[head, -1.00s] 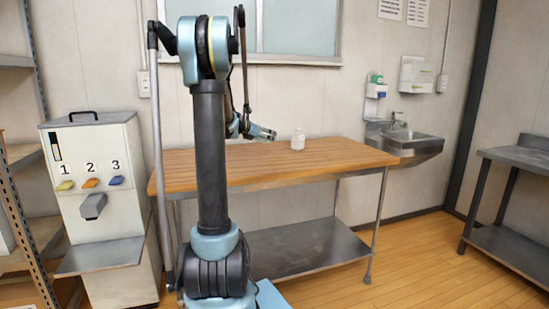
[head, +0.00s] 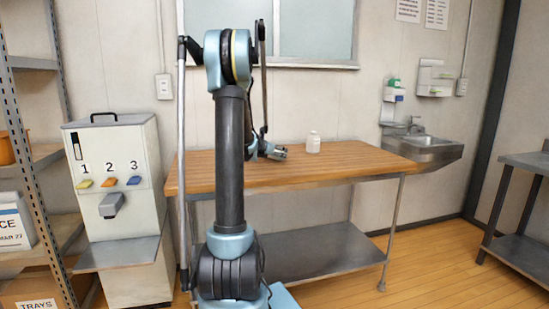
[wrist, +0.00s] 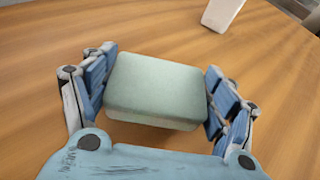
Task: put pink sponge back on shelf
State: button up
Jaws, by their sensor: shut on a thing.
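My gripper (wrist: 157,92) is shut on a pale green, sponge-like block (wrist: 155,88), with a blue finger pad at each side of it. The block looks green, not pink, and no pink sponge shows in either view. In the head view my gripper (head: 275,152) is over the wooden table (head: 350,165), and the block cannot be made out there. A metal shelf rack (head: 28,160) stands at the left edge, partly cut off by the frame.
A white bottle (head: 313,143) stands on the table, just beyond my gripper. A white dispenser (head: 118,165) with numbered buttons stands between rack and table. The rack holds an orange container (head: 6,150), a white box (head: 14,222) and a TRAYS carton (head: 35,290).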

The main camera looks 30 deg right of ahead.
jog(key=shift+f, duration=0.65)
jog(key=o, duration=0.7)
jog(key=shift+s+a, duration=0.1)
